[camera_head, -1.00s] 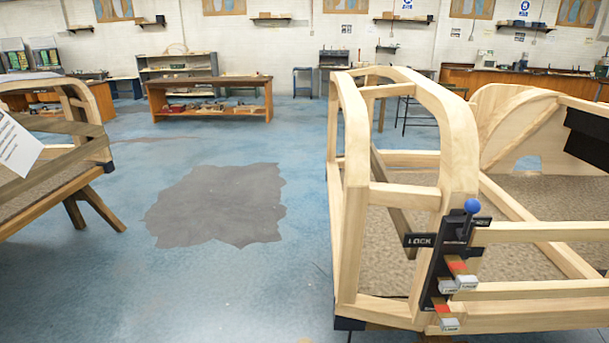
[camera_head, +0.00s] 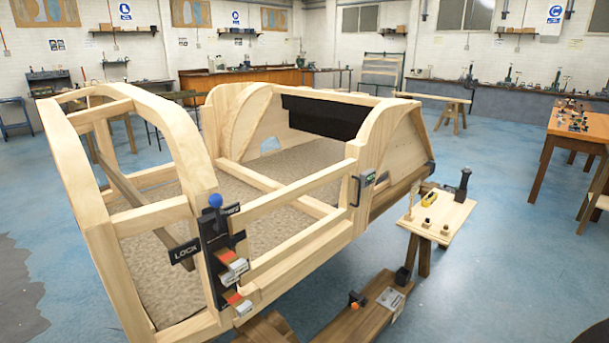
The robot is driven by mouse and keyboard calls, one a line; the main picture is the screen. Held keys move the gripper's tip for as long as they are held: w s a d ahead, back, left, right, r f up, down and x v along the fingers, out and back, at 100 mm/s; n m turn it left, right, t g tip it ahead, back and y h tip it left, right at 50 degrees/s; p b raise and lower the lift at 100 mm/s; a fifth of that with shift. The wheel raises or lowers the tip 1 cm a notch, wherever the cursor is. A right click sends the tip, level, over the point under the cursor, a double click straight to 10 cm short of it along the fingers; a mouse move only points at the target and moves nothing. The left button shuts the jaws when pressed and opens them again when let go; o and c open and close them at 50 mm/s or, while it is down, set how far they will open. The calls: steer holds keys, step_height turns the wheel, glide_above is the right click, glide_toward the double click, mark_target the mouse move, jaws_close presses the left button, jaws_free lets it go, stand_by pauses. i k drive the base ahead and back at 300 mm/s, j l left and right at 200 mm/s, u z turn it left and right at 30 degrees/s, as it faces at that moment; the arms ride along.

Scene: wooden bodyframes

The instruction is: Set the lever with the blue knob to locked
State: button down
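The lever's blue knob (camera_head: 215,200) stands at the top of a black lever panel (camera_head: 214,262) on the front post of a wooden bodyframe (camera_head: 184,170). A black plate reading "LOCK" (camera_head: 185,250) sticks out to the left of the panel. Another dark plate with lettering too small to read sits to the right, just beside the knob. Below are red marks and grey handles or tags (camera_head: 233,272). The knob appears upright near the panel's top; I cannot tell its exact setting. My gripper is not in view.
A small wooden stand (camera_head: 437,215) with tools is right of the bodyframe. A low plank bench (camera_head: 365,308) with small parts lies in front of it. A wooden table (camera_head: 570,125) stands at the far right. Blue floor is open between the stand and that table.

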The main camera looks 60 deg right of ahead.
mark_target(216, 200)
steer(key=l+z, duration=0.15)
steer(key=z, duration=0.25)
steer(key=l+z, duration=0.1)
steer(key=z, duration=0.25)
steer(key=i+l+z, duration=0.1)
steer(key=z, duration=0.3)
steer(key=l+z, duration=0.15)
steer(key=z, duration=0.2)
steer(key=i+l, duration=0.15)
steer(key=i+z, duration=0.05)
steer(key=i, duration=0.05)
